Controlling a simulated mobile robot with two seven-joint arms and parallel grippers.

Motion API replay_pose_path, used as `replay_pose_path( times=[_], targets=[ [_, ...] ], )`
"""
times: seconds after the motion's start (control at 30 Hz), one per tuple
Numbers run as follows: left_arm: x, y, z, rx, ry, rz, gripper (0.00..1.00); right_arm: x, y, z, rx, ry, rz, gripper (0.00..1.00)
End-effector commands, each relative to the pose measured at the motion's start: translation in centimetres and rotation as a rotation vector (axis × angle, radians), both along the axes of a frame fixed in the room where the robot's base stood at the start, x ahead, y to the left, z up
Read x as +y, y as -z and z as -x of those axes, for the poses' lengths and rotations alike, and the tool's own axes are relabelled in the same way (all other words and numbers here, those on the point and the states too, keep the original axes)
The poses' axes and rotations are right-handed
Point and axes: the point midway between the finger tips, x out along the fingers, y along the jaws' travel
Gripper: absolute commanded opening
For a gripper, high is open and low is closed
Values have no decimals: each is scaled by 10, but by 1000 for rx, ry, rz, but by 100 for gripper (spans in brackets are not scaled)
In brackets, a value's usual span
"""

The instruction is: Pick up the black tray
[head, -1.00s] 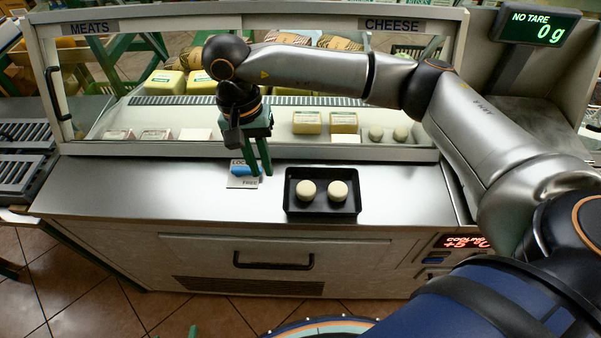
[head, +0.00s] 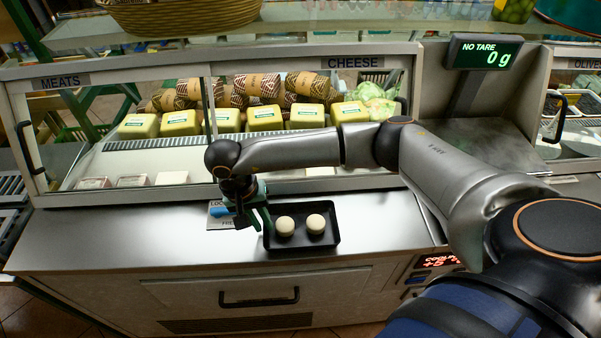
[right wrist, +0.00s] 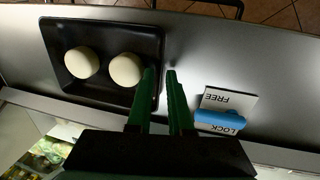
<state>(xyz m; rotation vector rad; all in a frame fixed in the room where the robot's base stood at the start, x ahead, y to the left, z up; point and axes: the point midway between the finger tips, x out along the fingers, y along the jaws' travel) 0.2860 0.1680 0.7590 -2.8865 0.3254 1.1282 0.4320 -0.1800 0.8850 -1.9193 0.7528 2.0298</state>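The black tray (head: 302,244) lies flat on the steel counter and holds two round white cheeses (head: 285,226) (head: 316,224). My right gripper (head: 260,222) points down at the tray's left edge in the head view. In the right wrist view the tray (right wrist: 75,93) is at upper left. The green fingers of my right gripper (right wrist: 161,73) are a little apart, one over the tray's near side wall and one just outside it. Whether they touch the wall I cannot tell. My left gripper is out of view.
A blue slider on a LOCK/FREE plate (right wrist: 228,105) is close beside the right gripper. The glass display case (head: 110,160) with cheeses stands behind the tray. The scale display (head: 487,53) reads 0 g. Counter right of the tray is clear.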

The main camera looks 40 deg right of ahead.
Motion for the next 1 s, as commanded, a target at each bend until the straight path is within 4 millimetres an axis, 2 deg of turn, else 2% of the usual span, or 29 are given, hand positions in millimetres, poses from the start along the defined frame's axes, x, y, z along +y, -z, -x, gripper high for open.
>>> replay_pose_path(
  times=[0.1,0.33,0.5,0.53,1.0],
  targets=[
    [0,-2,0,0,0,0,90,-1,10,1,1,0,0,19],
    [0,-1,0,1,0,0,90,-1,11,1,0,-1,-1,19],
    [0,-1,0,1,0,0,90,-1,11,1,0,-1,-1,1],
    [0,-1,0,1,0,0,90,-1,11,1,0,-1,-1,0],
    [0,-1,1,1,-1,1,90,-1,11,1,0,-1,-1,0]
  ],
)
